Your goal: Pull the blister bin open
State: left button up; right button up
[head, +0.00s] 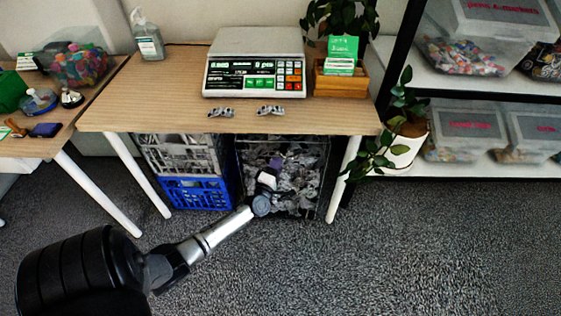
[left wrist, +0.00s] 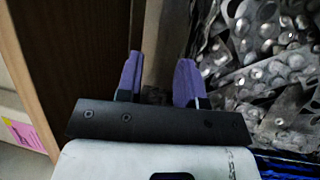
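The blister bin (head: 323,172) stands under the table, at the right, full of crumpled silver blister packs (head: 292,190). The packs also fill the right of the left wrist view (left wrist: 275,65). My left gripper (head: 270,172) reaches to the bin's front, at its upper part. In the left wrist view its two purple fingers (left wrist: 158,80) are apart, with a pale strip beyond and between them that may be the bin's rim. I cannot tell whether the fingers touch it. My right gripper is not in view.
A blue crate (head: 195,192) and a grey crate (head: 180,155) stand left of the bin. The tabletop (head: 150,110) is overhead, with a scale (head: 255,65) on it. A white table leg (head: 343,185) stands right of the bin, near a potted plant (head: 402,150). The carpet in front is clear.

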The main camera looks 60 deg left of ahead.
pick_arm(q)
jog(key=shift+b+x, duration=0.45)
jog(key=shift+x, duration=1.35)
jog(key=shift+c, duration=0.3)
grip_shut()
